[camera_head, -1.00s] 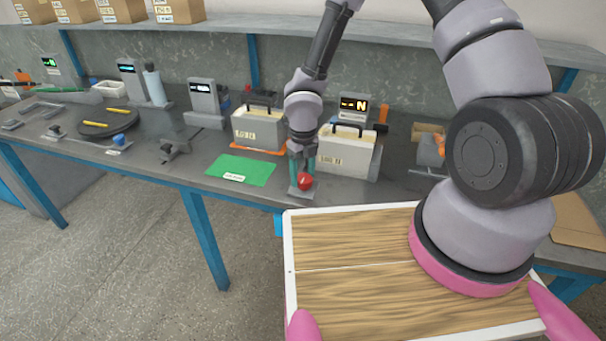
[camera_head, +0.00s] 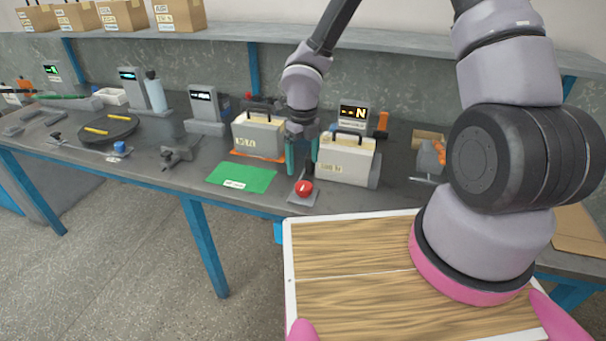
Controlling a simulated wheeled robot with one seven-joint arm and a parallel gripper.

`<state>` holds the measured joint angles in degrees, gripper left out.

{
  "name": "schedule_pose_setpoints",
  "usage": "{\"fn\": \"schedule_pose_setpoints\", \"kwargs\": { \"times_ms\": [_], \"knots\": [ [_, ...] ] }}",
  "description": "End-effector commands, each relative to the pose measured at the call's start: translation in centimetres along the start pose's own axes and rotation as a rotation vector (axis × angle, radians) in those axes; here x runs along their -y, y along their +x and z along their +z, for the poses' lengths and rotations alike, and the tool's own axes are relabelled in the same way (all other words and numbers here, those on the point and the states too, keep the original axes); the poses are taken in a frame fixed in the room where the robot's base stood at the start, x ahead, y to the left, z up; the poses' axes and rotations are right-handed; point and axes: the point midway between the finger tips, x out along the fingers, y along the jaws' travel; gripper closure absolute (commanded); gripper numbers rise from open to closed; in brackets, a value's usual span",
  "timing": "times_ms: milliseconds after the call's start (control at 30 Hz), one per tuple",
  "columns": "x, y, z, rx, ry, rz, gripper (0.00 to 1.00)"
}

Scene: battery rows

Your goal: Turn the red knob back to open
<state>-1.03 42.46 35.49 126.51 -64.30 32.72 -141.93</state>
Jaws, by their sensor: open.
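The red knob (camera_head: 303,188) sits on a small grey plate (camera_head: 303,200) near the front edge of the bench. A pale line runs across its top. My gripper (camera_head: 302,172) is open above and just behind the knob, its two teal fingers apart and pointing down. The fingers appear clear of the knob, with nothing between them that I can make out. The knob's top and front are in plain view.
Two light boxes with handles stand close by, one behind left (camera_head: 258,136) and one right (camera_head: 345,160) of my gripper. A green mat (camera_head: 242,177) lies left of the knob. A display (camera_head: 353,113) reading "N" stands behind. A shelf (camera_head: 400,38) runs above.

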Motion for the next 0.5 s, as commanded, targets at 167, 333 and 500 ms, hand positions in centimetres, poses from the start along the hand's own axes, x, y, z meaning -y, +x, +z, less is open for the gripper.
{"fn": "schedule_pose_setpoints", "kwargs": {
  "times_ms": [167,333,500],
  "knots": [
    [0.1,-2.4,0.0,0.001,0.002,-0.001,0.06],
    [0.0,-3.0,-0.1,-0.002,0.001,0.000,0.06],
    [0.0,-3.0,-0.1,-0.002,0.000,0.000,0.06]
  ]
}}
